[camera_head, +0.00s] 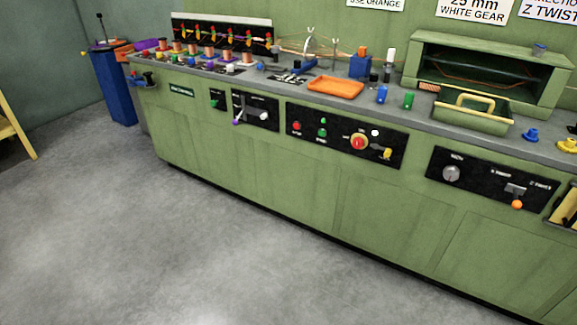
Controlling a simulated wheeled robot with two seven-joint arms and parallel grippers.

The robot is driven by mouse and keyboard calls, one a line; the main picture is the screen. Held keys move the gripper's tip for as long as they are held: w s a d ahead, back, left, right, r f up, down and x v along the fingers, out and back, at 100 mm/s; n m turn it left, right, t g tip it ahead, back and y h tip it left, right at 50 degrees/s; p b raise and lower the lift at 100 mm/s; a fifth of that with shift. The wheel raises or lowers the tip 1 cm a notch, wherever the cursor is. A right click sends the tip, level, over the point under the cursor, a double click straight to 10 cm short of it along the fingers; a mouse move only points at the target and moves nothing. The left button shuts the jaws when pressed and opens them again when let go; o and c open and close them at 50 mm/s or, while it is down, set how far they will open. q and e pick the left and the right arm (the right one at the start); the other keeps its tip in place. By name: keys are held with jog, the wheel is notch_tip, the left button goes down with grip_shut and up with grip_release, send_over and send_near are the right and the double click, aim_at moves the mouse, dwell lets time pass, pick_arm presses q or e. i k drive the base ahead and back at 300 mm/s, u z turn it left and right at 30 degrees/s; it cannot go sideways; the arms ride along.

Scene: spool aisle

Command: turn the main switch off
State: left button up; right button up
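Neither of my grippers is in view. The main switch cannot be told for sure, as most panel labels are too small to read. The middle black panel (341,151) on the green bench front holds a red button (297,127), green buttons, a red knob on a yellow surround (359,143), a small white light and a yellow handle (387,153). Left of it, another black panel (262,117) has a purple-tipped lever (237,121). The right panel (481,182) has a grey round knob (451,173) and an orange-tipped lever (517,203).
The long green bench (290,181) runs across the view. A blue bin (112,85) stands far left. The grey floor (150,240) in front is clear.

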aim_at(358, 142)
jog(key=u, duration=1.2)
jog(key=i, duration=1.65)
jog(key=z, duration=1.1)
jog(key=i, duration=0.65)
jog(key=z, duration=0.5)
